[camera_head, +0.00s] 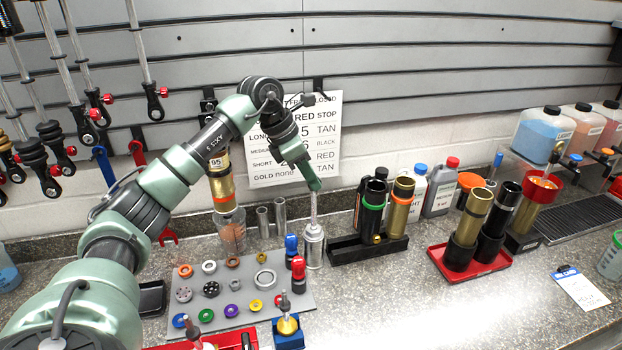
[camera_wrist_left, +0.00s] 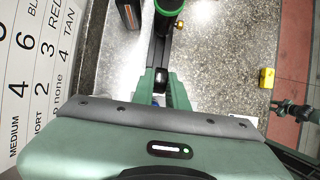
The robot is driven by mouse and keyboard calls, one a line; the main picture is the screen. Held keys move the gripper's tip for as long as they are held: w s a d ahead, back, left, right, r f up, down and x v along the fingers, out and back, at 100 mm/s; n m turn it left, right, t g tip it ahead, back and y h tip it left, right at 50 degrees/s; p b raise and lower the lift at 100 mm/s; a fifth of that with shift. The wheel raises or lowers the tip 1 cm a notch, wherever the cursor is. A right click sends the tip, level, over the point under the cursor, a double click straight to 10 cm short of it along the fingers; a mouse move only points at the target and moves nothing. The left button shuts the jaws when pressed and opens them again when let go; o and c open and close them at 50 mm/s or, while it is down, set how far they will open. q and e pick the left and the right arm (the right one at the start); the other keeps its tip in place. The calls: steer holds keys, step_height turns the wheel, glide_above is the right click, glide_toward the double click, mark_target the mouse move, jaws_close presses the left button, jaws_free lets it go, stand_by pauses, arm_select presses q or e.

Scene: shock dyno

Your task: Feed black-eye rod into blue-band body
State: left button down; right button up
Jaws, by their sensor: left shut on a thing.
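My left gripper (camera_head: 315,185) is in front of the wall chart, left of the black rack. In the left wrist view its fingers (camera_wrist_left: 165,92) are shut on a black rounded end (camera_wrist_left: 160,78), which looks like the eye of the black-eye rod. The shaft is hard to make out; a thin silver shaft (camera_head: 313,206) shows below the fingers, above a silver cylinder (camera_head: 313,247) on the counter. A green-band body (camera_head: 374,200) and a gold body (camera_head: 402,205) stand in the rack. I cannot make out a blue band. Part of what looks like my right gripper (camera_wrist_left: 284,104) shows small at the edge.
The black rack (camera_head: 345,250) stands right of the silver cylinder. A red tray (camera_head: 470,265) holds two more bodies. A grey mat (camera_head: 235,272) carries rings and discs. Bottles stand behind, and rods hang at the left. The counter's front middle is clear.

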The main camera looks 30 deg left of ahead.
arm_select(q)
steer(key=shift+r+p, duration=2.75)
steer(key=shift+r, duration=2.25)
steer(key=shift+f, duration=0.15)
